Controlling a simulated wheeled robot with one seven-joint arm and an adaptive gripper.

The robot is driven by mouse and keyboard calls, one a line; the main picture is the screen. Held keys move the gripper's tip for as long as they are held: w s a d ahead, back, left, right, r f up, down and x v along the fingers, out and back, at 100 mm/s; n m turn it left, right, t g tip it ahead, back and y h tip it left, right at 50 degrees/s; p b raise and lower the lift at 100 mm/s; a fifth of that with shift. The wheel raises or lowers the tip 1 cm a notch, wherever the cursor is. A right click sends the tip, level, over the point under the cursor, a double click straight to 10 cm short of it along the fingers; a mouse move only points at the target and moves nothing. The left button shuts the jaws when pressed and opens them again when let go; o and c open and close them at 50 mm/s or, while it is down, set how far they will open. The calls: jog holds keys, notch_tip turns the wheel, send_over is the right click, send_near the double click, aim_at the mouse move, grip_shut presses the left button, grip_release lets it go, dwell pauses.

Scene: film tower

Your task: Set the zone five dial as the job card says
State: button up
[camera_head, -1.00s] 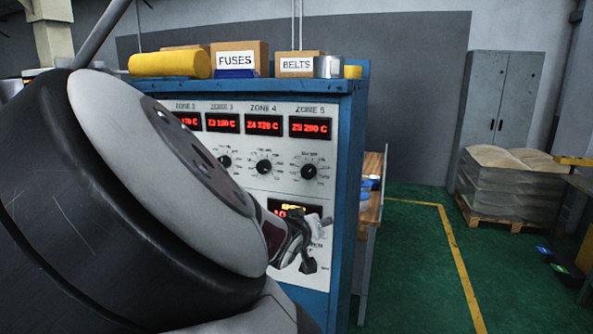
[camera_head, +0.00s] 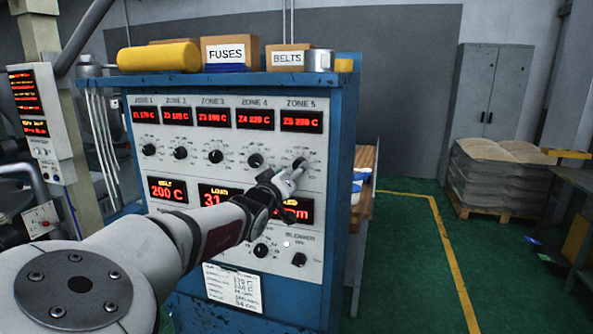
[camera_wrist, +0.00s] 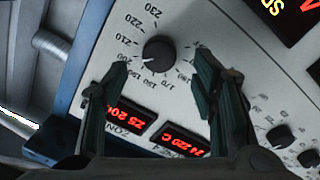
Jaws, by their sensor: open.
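The zone five dial (camera_head: 299,164) is a black knob at the right end of the panel's upper row, under the red Z5 display (camera_head: 301,121), which seems to read 200 C. In the wrist view the dial (camera_wrist: 158,50) sits inside a printed ring of numbers, and its pale mark points toward the lower left, near 200. My gripper (camera_head: 290,179) is open in front of the dial. In the wrist view its fingers (camera_wrist: 162,62) stand on either side of the dial, apart from it. The job card (camera_head: 233,287) hangs low on the panel; its print is too small to read surely.
Other zone dials, such as the zone four dial (camera_head: 255,160), lie to the left. Boxes marked fuses (camera_head: 230,52) and belts (camera_head: 287,60) stand on the blue cabinet (camera_head: 346,110). Green floor (camera_head: 400,270) is open to the right.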

jog(key=shift+x, duration=2.15)
jog(key=c, duration=1.2)
